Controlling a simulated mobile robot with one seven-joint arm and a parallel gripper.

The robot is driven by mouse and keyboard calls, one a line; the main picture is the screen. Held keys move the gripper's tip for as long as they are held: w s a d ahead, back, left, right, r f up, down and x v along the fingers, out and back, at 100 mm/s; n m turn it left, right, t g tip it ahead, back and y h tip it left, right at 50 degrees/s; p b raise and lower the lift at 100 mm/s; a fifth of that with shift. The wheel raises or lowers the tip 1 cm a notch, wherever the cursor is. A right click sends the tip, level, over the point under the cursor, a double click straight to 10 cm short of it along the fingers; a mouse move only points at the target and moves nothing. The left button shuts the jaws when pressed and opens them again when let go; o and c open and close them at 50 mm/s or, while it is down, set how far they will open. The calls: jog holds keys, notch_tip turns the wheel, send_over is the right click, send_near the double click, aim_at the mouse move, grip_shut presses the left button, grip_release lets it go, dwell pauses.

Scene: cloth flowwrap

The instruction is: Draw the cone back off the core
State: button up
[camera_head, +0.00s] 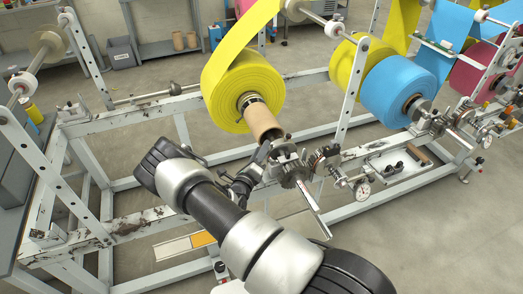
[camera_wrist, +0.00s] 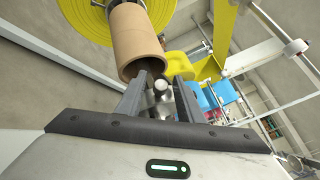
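The core (camera_head: 263,124) is a brown cardboard tube sticking out of the big yellow roll (camera_head: 235,88). In the wrist view the core (camera_wrist: 138,42) is large, its mouth facing my gripper. The cone (camera_head: 273,137) looks like a dark piece at the core's near end. In the wrist view only a dark part of it (camera_wrist: 152,68) shows at the mouth; how deep it sits I cannot tell. My gripper (camera_wrist: 160,88) is close in front, its two dark fingers spread apart. A small silver knob (camera_wrist: 160,87) shows between them, with gaps on both sides.
A toothed metal clamp (camera_head: 290,168) stands on the white frame (camera_head: 340,164) just right of my gripper. A blue roll (camera_head: 395,90) and a dial gauge (camera_head: 362,190) are further right. White perforated uprights (camera_head: 349,85) rise nearby. Floor is open inside the frame.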

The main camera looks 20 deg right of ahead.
jog(key=p+v, duration=0.1)
jog(key=v, duration=1.6)
jog(key=shift+p, duration=0.3)
jog(key=shift+r, duration=0.1)
jog(key=s+d+r+m+g+y, duration=0.1)
jog(key=s+d+r+m+g, duration=0.1)
jog(key=s+r+m+g, duration=0.45)
jog(key=s+d+r+m+g+y, duration=0.1)
jog(key=s+d+r+m+g, duration=0.15)
jog(key=r+m, duration=0.8)
jog(key=s+d+r+m+g+y, duration=0.1)
jog(key=s+r+m+g, duration=0.35)
jog(key=r+m, duration=0.35)
jog(key=s+a+r+m+t+y, duration=0.3)
jog(key=s+a+r+m+y, duration=0.15)
jog(key=r+m, duration=0.25)
jog(key=s+a+r+m+t+y, duration=0.3)
jog(key=s+r+m+y, duration=0.15)
jog(key=r+m, duration=0.25)
notch_tip(320, 180, up, 15)
jog(key=p, duration=1.5)
jog(key=shift+a+r+p, duration=0.2)
jog(key=shift+p, duration=0.1)
